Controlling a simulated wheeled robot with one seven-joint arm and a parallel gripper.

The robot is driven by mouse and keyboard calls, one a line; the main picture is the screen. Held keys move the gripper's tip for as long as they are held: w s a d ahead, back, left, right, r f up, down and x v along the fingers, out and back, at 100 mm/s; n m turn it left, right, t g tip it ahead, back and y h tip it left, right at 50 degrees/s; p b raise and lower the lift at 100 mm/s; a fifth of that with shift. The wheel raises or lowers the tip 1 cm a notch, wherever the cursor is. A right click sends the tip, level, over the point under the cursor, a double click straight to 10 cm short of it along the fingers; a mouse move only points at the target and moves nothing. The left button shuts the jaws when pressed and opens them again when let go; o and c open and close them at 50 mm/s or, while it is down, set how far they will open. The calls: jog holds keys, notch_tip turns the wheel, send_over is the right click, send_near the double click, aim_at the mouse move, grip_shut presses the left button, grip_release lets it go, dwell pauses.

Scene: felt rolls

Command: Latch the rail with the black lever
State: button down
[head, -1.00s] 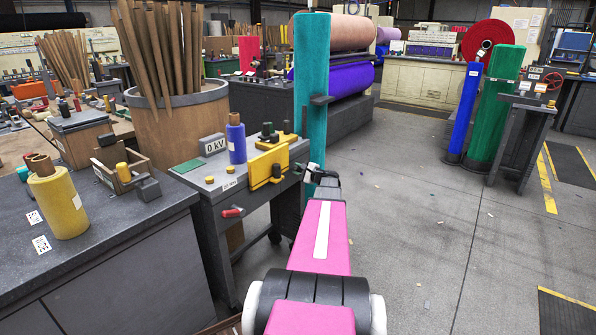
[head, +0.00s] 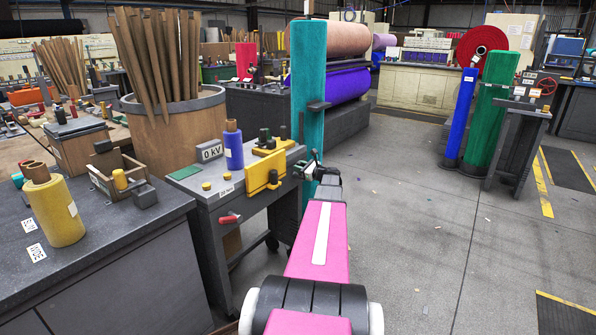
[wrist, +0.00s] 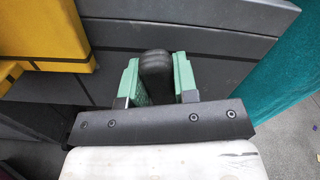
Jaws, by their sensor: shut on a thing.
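The black lever (wrist: 155,75) stands between the two green fingers of my gripper (wrist: 158,82) in the wrist view, with both fingers against its rounded end. My gripper (head: 312,168) is shut on it at the right side of the grey bench. The lever is too small and covered to make out in the head view. A yellow rail-like piece (head: 262,174) is on the bench front, left of my gripper. Yellow also shows at upper left in the wrist view (wrist: 45,35). I cannot tell whether the rail is latched.
A tall teal roll (head: 308,90) stands close behind my gripper. Grey floor (head: 410,220) is open to the right.

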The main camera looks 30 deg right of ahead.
jog(key=shift+w+d+r+m, duration=0.15)
jog(key=shift+d+m, duration=0.2)
jog(key=shift+m, duration=0.25)
jog(key=shift+w+d+f+m, duration=0.1)
jog(key=shift+d+m, duration=0.2)
jog(key=shift+m, duration=0.3)
jog(key=c, duration=0.9)
grip_release()
jog(key=v, duration=1)
jog(key=shift+s+d, duration=0.15)
jog(key=shift+s, duration=0.2)
jog(key=shift+s, duration=0.1)
